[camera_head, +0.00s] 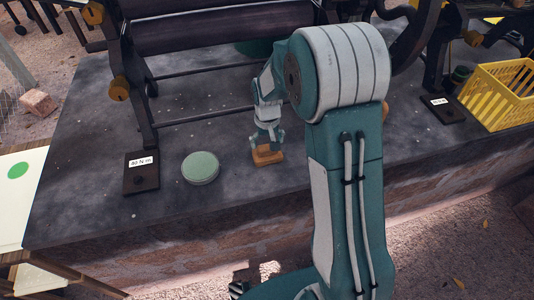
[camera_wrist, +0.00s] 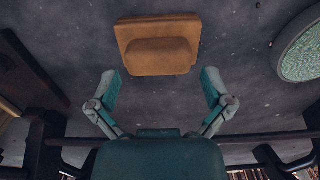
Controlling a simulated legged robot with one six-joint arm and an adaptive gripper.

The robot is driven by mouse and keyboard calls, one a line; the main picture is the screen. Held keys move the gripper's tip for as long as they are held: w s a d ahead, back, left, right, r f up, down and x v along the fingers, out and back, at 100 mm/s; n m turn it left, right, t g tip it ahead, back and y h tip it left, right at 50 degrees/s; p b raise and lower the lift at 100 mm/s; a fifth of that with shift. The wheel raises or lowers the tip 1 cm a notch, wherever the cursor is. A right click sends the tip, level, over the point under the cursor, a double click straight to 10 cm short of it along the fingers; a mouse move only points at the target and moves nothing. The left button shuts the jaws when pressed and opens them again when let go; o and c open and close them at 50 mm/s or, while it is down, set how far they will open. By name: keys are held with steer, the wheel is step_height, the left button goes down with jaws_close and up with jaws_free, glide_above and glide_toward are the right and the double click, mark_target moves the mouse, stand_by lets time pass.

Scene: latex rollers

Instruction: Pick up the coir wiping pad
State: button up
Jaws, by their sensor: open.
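The coir wiping pad is an orange-brown block with a raised grip. It lies on the dark stone slab, and the wrist view shows it (camera_wrist: 158,47) at top centre. In the head view the pad (camera_head: 267,155) shows just below my gripper (camera_head: 267,138). In the wrist view my gripper (camera_wrist: 165,92) is open, its two fingers spread wide apart. The pad lies just past the fingertips, roughly centred between them, with nothing held. The head view partly hides the fingertips against the pad.
A round green-topped disc (camera_head: 200,168) lies left of the pad. A dark block with a white label (camera_head: 141,172) stands farther left. The roller frame (camera_head: 215,25) rises behind. A yellow crate (camera_head: 500,92) sits at right. The slab's front edge is close.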

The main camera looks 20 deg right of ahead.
step_height(320, 180, down, 3)
steer(key=shift+r, duration=0.1)
steer(key=shift+d, duration=0.1)
steer(key=c, duration=0.8)
steer(key=shift+r, duration=0.1)
steer(key=shift+w+r, duration=0.1)
steer(key=shift+r, duration=0.45)
steer(key=s+d+r, duration=0.1)
steer(key=s+r, duration=1)
steer(key=s, duration=0.3)
steer(key=shift+d+r, duration=0.15)
steer(key=shift+r, duration=0.25)
